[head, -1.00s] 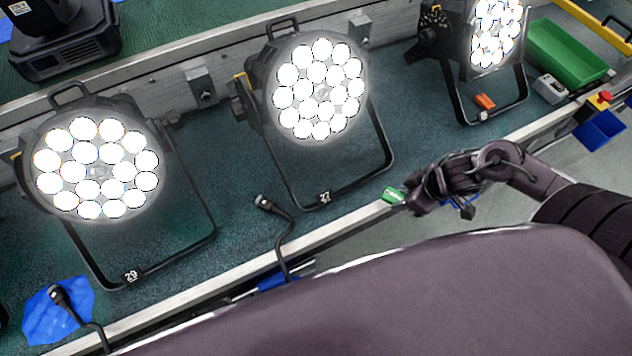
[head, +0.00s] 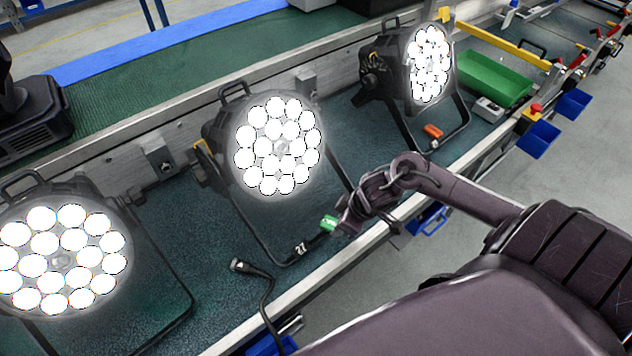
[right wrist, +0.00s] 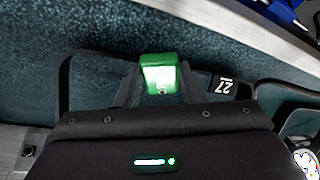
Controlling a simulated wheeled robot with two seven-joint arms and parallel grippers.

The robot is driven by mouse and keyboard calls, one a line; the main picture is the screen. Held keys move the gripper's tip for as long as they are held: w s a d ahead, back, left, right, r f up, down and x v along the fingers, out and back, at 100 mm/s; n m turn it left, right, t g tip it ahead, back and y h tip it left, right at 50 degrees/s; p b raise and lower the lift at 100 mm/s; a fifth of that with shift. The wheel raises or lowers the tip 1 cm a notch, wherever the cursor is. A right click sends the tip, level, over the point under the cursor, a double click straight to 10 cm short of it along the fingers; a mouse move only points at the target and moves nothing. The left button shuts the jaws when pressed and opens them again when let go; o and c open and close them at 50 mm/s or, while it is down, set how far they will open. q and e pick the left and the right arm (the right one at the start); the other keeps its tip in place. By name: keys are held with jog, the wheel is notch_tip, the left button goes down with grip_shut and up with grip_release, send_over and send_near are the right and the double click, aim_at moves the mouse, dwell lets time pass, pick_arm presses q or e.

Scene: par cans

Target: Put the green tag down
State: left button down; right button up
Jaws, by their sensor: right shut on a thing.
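The green tag (head: 328,224) is held at the tip of my right gripper (head: 338,225), above the bench's teal mat near the stand foot of the par can labelled 27 (head: 277,145). In the right wrist view the green tag (right wrist: 160,76) sits upright between the fingertips of my right gripper (right wrist: 158,92), with a bright patch on its face. The 27 label (right wrist: 224,86) shows just right of it there. I cannot tell whether the tag touches the mat. My left gripper is not in view.
Lit par cans stand at left (head: 62,250) and at back right (head: 427,65). A black cable (head: 265,290) lies at the bench's front edge.

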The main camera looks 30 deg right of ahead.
send_over(311, 225)
jog(key=s, duration=0.1)
jog(key=shift+s+d+p, duration=0.15)
jog(key=shift+d+p, duration=0.2)
jog(key=shift+d, duration=0.05)
jog(key=shift+f, duration=1.75)
jog(key=shift+f, duration=0.1)
jog(key=o, duration=1)
jog(key=shift+c, duration=0.2)
jog(key=shift+r, duration=0.25)
jog(key=p+v, duration=0.1)
jog(key=v, duration=1)
jog(key=shift+s+d+r, duration=0.1)
jog(key=shift+s+r, duration=0.1)
jog(key=shift+r, duration=0.15)
